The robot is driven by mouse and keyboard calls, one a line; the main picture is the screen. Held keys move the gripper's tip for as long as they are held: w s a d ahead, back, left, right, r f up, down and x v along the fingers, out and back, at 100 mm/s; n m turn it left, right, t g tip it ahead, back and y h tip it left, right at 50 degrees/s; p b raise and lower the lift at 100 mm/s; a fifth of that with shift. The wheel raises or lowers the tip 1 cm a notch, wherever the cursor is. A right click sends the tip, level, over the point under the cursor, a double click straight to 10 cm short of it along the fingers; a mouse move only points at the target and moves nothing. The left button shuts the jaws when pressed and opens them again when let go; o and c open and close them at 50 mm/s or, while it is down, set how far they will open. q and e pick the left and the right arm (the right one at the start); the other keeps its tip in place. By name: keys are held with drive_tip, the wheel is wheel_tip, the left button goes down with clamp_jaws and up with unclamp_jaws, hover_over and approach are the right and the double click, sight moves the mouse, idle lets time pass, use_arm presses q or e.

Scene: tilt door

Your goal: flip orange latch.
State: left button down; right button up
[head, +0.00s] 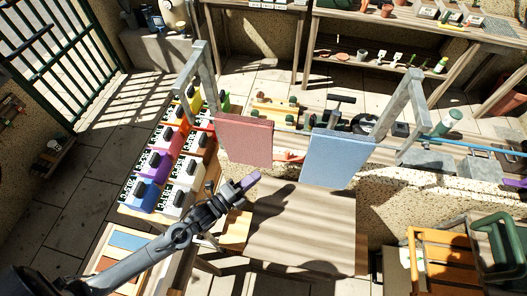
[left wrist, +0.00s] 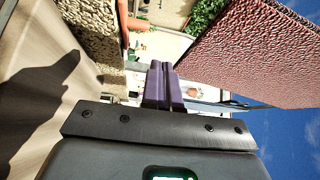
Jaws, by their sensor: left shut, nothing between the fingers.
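My left gripper (head: 249,181) is shut and empty, with its purple fingertips in front of and below the red tilt door (head: 243,140). In the left wrist view the fingers (left wrist: 162,80) are together, and the red door (left wrist: 250,55) fills the upper right. An orange-red bar (head: 289,157) sticks out at the red door's lower right edge, apart from my gripper. Another orange-red piece (head: 201,128) shows at its left edge. I cannot tell which of these is the orange latch. My right gripper is not in view.
A blue door (head: 338,158) hangs to the right of the red one, between grey metal posts (head: 405,105). Several coloured boxes stand at the left, including a blue one (head: 143,194). A bare wooden top (head: 300,225) lies below the doors.

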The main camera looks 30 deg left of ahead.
sight(278, 160)
use_arm(q)
drive_tip(key=shift+m+g, duration=0.4)
drive_tip(key=shift+m, duration=0.1)
drive_tip(key=x, duration=0.4)
drive_tip(key=f+x, duration=0.1)
drive_tip(key=x, duration=0.3)
drive_tip(key=a+f+p+x, duration=0.1)
drive_tip(key=x, duration=0.3)
drive_tip(key=shift+w+f, duration=0.15)
drive_tip(key=shift+w, duration=0.15)
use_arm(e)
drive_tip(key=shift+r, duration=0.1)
use_arm(q)
drive_tip(key=shift+w+a+f+m+g+h+b, duration=0.15)
drive_tip(key=shift+w+a+m+h+b, duration=0.15)
drive_tip(key=shift+h+b, duration=0.2)
drive_tip(key=shift+w+a+f+m+g+h+b, duration=0.1)
drive_tip(key=shift+w+m+g+h+b, duration=0.1)
drive_tip(key=shift+w+h+b, duration=0.3)
drive_tip(key=shift+a, duration=0.1)
drive_tip(key=shift+s, duration=0.1)
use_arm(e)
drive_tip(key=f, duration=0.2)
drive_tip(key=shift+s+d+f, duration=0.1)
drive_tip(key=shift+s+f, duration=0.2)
